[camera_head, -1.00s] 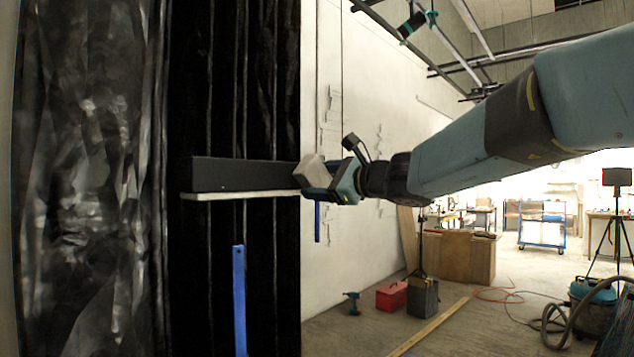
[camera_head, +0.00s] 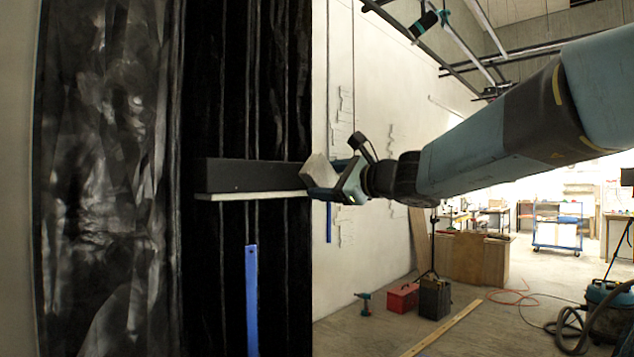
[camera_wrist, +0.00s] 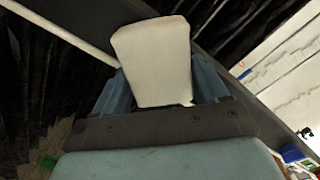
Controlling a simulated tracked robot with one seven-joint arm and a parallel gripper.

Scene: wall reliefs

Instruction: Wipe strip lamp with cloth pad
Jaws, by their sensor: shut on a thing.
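The strip lamp is a long black housing (camera_head: 250,175) with a thin white strip (camera_head: 250,195) along its lower edge, fixed level on the dark relief panel. In the wrist view, its white strip (camera_wrist: 62,33) slants across the upper left, and the dark housing runs behind my gripper. My gripper (camera_head: 327,182) is at the lamp's right end, shut on a pale, blocky cloth pad (camera_head: 317,169). The pad stands between the blue fingers in the wrist view (camera_wrist: 152,60). It overlaps the housing there; I cannot tell whether they touch.
A blue upright strip (camera_head: 252,300) is on the panel below the lamp. A grey draped-looking relief (camera_head: 100,180) lies left. The pale wall (camera_head: 365,270) continues right. On the floor are a red case (camera_head: 403,297), a dark box (camera_head: 435,298) and a wooden plank (camera_head: 440,328).

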